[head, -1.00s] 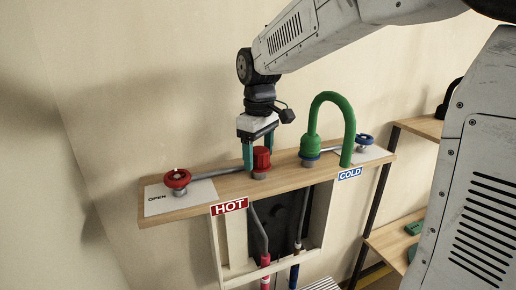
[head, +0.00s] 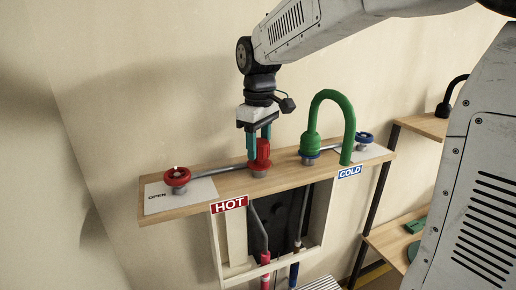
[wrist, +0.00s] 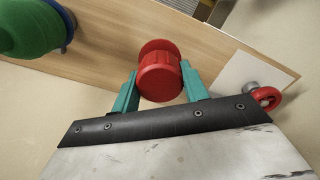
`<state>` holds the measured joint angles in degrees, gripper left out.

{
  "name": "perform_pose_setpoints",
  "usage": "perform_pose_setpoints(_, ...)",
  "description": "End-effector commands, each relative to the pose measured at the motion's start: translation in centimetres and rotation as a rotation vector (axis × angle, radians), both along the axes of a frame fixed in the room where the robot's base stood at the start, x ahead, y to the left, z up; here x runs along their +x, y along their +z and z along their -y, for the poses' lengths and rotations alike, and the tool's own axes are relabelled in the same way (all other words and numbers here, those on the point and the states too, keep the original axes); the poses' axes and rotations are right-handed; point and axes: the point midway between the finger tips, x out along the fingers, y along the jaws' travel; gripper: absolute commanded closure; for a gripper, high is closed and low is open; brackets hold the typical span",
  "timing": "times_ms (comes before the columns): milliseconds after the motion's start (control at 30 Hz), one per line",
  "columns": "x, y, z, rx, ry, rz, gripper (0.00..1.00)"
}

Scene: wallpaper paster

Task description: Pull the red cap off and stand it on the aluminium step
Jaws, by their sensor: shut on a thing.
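The red cap (head: 263,150) is ribbed and upright, over a pipe stub on the wooden shelf near the HOT sign. My gripper (head: 259,150) comes down from above with its teal fingers shut on the cap. In the wrist view the cap (wrist: 159,78) sits between the fingers (wrist: 160,90), with a red disc behind it. A red collar shows under the cap in the head view; I cannot tell whether cap and collar touch. A grey ribbed surface (head: 320,284), which looks like the aluminium step, shows partly at the bottom edge of the head view.
A green hooked spout (head: 311,130) stands to the right of the cap, close to my gripper. A red valve wheel (head: 177,176) is at the left and a blue one (head: 364,138) at the right. The wooden shelf (head: 225,185) has bare stretches.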

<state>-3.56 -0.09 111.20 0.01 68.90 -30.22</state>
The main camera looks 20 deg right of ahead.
Motion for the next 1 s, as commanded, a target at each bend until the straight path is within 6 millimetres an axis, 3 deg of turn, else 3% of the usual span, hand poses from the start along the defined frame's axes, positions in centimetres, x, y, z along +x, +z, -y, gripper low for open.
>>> perform_pose_setpoints(600, 0.0, 2.5, 0.0, 0.000, 0.000, 0.001, 0.83)
perform_pose_setpoints(1000, 0.0, 2.8, 0.0, 0.000, 0.000, 0.000, 0.83)
